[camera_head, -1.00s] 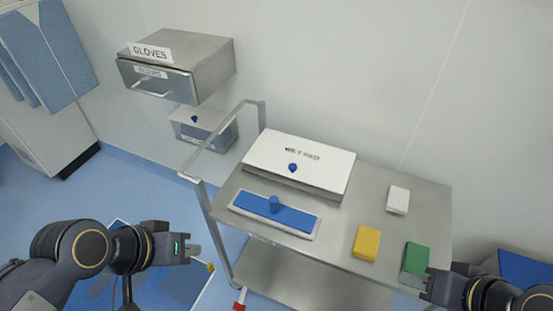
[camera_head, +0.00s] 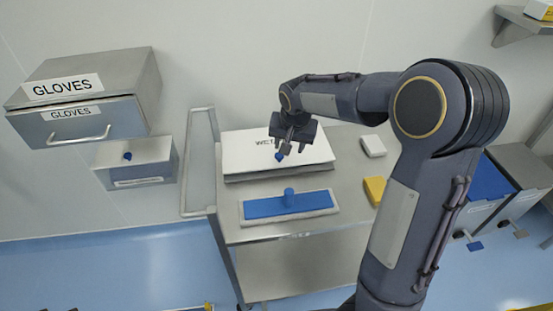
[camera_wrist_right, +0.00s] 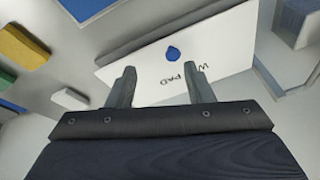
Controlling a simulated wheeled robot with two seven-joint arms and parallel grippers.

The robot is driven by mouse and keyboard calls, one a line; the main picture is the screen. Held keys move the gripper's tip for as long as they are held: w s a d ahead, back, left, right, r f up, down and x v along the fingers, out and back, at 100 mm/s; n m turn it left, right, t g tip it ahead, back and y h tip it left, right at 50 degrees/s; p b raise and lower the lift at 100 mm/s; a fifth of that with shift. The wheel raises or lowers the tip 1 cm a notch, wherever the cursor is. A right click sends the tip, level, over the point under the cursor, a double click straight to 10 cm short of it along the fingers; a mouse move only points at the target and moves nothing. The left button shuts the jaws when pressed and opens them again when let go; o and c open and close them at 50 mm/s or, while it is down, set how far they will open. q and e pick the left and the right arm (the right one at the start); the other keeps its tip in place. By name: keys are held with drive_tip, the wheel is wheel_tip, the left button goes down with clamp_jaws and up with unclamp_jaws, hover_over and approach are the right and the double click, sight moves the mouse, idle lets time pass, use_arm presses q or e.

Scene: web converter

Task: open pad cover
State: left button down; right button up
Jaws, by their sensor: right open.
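The pad box (camera_head: 245,165) stands on the steel cart with its white cover (camera_head: 245,143) closed. A blue knob (camera_head: 279,157) sits near the cover's front edge. In the right wrist view the white cover (camera_wrist_right: 225,50) shows its lettering, and the blue knob (camera_wrist_right: 173,53) lies beyond the fingertips, roughly centred between them. My right gripper (camera_head: 289,148) hangs over the cover, close to the knob, and hides part of the lettering. In the wrist view its two fingers (camera_wrist_right: 163,72) are apart with nothing between them. My left gripper is not in view.
A blue mop pad holder (camera_head: 290,204) lies on the cart in front of the box. A white block (camera_head: 373,146) and a yellow block (camera_head: 375,190) are to the right. The cart's handle rail (camera_head: 185,165) rises at the left. A gloves drawer (camera_head: 80,122) is on the wall.

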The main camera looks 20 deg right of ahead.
drive_tip(key=h, duration=0.2)
approach(279, 155)
drive_tip(key=f, duration=0.1)
drive_tip(key=x, duration=0.8)
drive_tip(key=shift+w+d+r+p, duration=0.15)
drive_tip(key=shift+w+p, duration=0.05)
drive_tip(key=shift+p, duration=0.1)
clamp_jaws()
